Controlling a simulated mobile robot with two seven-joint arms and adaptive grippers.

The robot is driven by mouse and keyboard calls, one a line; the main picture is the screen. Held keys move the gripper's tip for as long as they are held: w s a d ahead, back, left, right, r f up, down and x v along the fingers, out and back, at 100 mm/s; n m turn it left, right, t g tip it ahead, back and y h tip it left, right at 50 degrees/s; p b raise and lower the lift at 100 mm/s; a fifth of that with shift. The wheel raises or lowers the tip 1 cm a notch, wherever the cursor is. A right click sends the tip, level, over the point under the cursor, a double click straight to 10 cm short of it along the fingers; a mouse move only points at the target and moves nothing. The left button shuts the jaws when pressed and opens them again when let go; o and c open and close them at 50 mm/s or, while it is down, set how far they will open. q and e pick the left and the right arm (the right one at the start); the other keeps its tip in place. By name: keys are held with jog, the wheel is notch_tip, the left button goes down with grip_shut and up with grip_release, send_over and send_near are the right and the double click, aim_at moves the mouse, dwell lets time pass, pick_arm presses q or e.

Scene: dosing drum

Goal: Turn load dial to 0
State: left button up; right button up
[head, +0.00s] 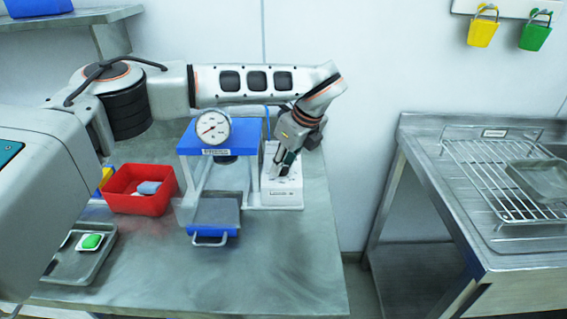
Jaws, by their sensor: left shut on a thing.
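A white control box (284,196) stands on the steel table, at the right side of a blue-topped press (203,150). My left gripper (281,170) reaches down to the face of this box and is shut on a small part there, which looks like the load dial. The fingers hide the dial, so its pointer and setting cannot be read. A round white gauge (213,128) with a red needle stands on top of the press. My right gripper is not in view.
A red bin (140,203) with a blue-grey item stands left of the press, and a grey tray (62,270) with a green item (91,241) lies front left. The table's front right is clear. A sink bench with a wire rack (480,175) stands right, across a gap.

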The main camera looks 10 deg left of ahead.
pick_arm(q)
jog(key=o, duration=1.1)
jog(key=v, duration=1.2)
jog(key=shift+w, duration=0.1)
